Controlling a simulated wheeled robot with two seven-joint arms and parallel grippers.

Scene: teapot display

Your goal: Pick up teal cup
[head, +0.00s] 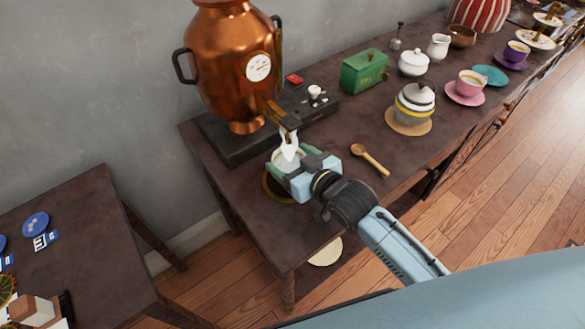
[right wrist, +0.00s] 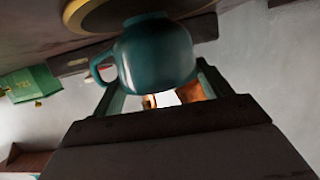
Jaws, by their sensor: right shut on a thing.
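The teal cup (right wrist: 155,55) fills the upper middle of the right wrist view, with its handle to the left. It sits between the two fingers of my right gripper (head: 288,162), which is shut on it. In the head view, the gripper mostly hides the cup, below the spout of the copper urn (head: 228,75). White steam shows over it. A dark round mat with a gold rim (head: 272,188) lies beneath; it also shows at the top of the right wrist view (right wrist: 95,15). I cannot tell whether the cup touches the mat. My left gripper is not in view.
A green box (head: 364,72), a striped lidded pot (head: 414,100) and a wooden spoon (head: 370,160) lie to the right on the dark table (head: 330,205). Farther right are a pink cup (head: 471,82) and a teal saucer (head: 491,75). The table's front edge is close to my arm.

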